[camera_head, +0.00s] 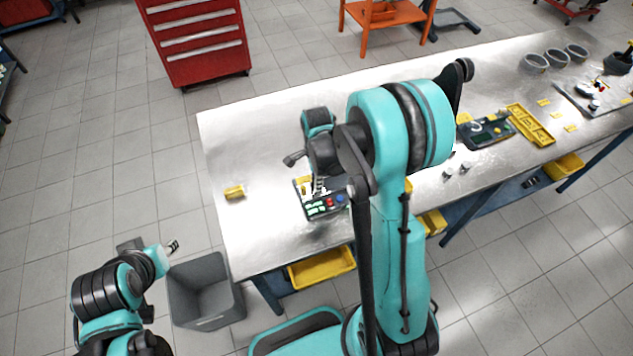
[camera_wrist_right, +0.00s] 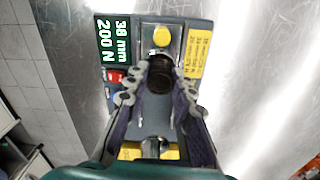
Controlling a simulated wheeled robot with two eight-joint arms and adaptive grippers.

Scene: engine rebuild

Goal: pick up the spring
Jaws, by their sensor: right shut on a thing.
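The spring (camera_wrist_right: 160,77) shows in the right wrist view as a dark, round coiled piece between my right fingertips, in front of the tester. My right gripper (camera_wrist_right: 158,90) is shut on it; the fingers hide its sides. In the head view my right gripper (camera_head: 318,183) points down over the spring tester (camera_head: 341,209) near the bench's front left. The tester also shows in the right wrist view (camera_wrist_right: 206,27), its display reading 38 mm and 200 N. I cannot tell whether the spring touches it. My left gripper (camera_head: 172,247) is off the bench, above a grey bin; its jaws are too small to read.
The grey bin (camera_head: 207,318) stands on the floor by the metal bench (camera_head: 270,120). A small yellow block (camera_head: 234,192) lies left of the tester. Yellow trays (camera_head: 531,125), a dark case (camera_head: 486,133) and grey rings (camera_head: 536,62) lie further right. The bench's back left is clear.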

